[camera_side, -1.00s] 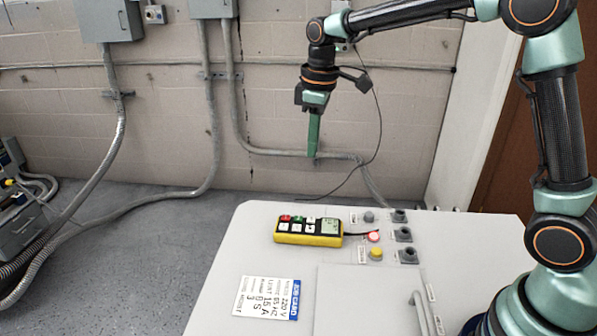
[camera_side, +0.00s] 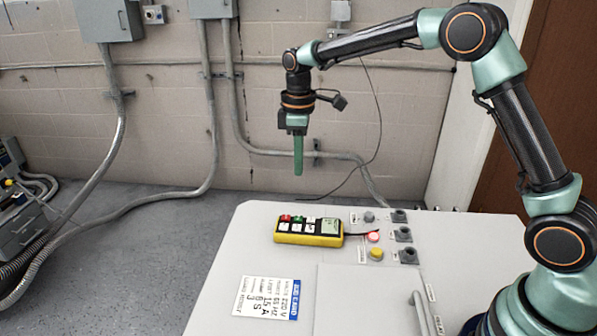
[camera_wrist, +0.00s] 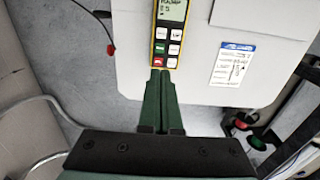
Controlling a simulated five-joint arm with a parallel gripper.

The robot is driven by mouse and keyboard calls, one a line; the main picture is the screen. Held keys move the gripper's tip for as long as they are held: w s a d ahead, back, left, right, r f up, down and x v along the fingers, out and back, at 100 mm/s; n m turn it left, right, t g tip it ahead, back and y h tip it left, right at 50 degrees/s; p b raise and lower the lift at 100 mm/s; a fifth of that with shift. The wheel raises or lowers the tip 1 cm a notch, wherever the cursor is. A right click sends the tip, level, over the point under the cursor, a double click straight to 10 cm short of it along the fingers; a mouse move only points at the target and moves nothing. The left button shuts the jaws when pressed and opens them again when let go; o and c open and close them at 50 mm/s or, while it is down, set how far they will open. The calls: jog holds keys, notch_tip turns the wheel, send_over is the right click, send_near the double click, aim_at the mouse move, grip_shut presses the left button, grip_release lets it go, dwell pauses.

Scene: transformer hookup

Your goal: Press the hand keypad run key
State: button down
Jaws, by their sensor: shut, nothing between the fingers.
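The hand keypad (camera_side: 308,239) is a yellow-edged box lying on the light grey cabinet top. It has a small display, a red key (camera_side: 285,218), a green key (camera_side: 298,219) and several white keys. The labels are too small to read in the side view. In the wrist view the keypad (camera_wrist: 183,12) runs up from just beyond the fingertips, with its red-key end nearest. My gripper (camera_side: 298,174) is shut and empty, its green fingers pointing down, above and apart from the keypad. In the wrist view the closed fingertips (camera_wrist: 161,72) overlap the keypad's near end.
A job card (camera_side: 266,297) lies on the cabinet top (camera_side: 225,270). Right of the keypad are a red button (camera_side: 374,236), a yellow button (camera_side: 376,254) and several dark sockets (camera_side: 403,234). A cabinet handle (camera_side: 421,312) stands at the front. A dark cable leaves the keypad's right end.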

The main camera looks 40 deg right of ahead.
aim_at(300, 218)
notch_tip(300, 218, down, 13)
jog(key=shift+r, duration=0.2)
dwell(0.4)
jog(key=shift+s+f, duration=0.15)
jog(key=shift+f, duration=0.9)
jog(key=shift+r, duration=0.1)
notch_tip(300, 218, up, 15)
jog(key=shift+w, duration=0.4)
